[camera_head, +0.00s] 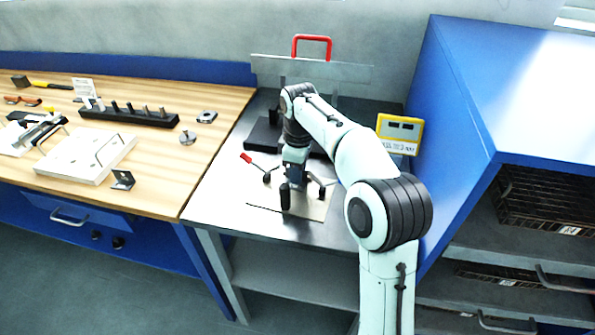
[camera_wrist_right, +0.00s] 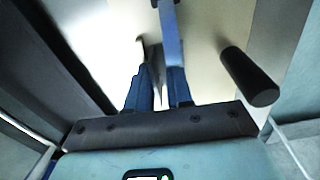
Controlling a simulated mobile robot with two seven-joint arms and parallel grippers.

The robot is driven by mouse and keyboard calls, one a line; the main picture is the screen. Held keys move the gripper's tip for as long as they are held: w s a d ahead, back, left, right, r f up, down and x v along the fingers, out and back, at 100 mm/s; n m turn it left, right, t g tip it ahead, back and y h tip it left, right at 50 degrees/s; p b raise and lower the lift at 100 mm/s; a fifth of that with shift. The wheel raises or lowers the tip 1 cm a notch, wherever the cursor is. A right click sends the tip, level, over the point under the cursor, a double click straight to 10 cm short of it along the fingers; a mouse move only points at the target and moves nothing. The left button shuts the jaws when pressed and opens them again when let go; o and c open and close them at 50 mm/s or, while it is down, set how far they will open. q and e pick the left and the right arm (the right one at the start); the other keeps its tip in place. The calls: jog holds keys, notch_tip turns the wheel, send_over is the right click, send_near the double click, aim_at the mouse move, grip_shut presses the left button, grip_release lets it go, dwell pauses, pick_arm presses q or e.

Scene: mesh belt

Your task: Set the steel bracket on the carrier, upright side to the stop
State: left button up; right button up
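A small dark angled bracket (camera_head: 122,180) lies on the wooden bench near its front edge; I cannot tell whether it is the steel bracket. My right gripper (camera_head: 294,180) points down over a pale flat plate (camera_head: 318,208) on the steel table, possibly the carrier. In the right wrist view my two blue fingers (camera_wrist_right: 160,88) are close together, with a thin metal edge at the gap. What lies between the fingertips is unclear. My left gripper does not show.
A fixture with a red handle (camera_head: 312,38) stands behind my right arm. A red-tipped lever (camera_head: 247,158) is left of the gripper. A yellow-framed panel (camera_head: 399,133) and blue cabinet (camera_head: 455,100) are to the right. A white block (camera_head: 70,165) and tools occupy the bench.

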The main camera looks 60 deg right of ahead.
jog(key=shift+s+d+f, duration=0.1)
jog(key=shift+s+f, duration=0.05)
jog(key=shift+f, duration=0.65)
pick_arm(q)
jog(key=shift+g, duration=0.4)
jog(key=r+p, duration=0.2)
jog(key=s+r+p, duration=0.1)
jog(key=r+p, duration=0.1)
jog(key=p, duration=0.1)
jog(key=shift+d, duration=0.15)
pick_arm(e)
notch_tip(320, 180, up, 13)
jog(key=shift+w+d+r, duration=0.15)
jog(key=shift+w+d, duration=0.05)
jog(key=shift+w, duration=0.05)
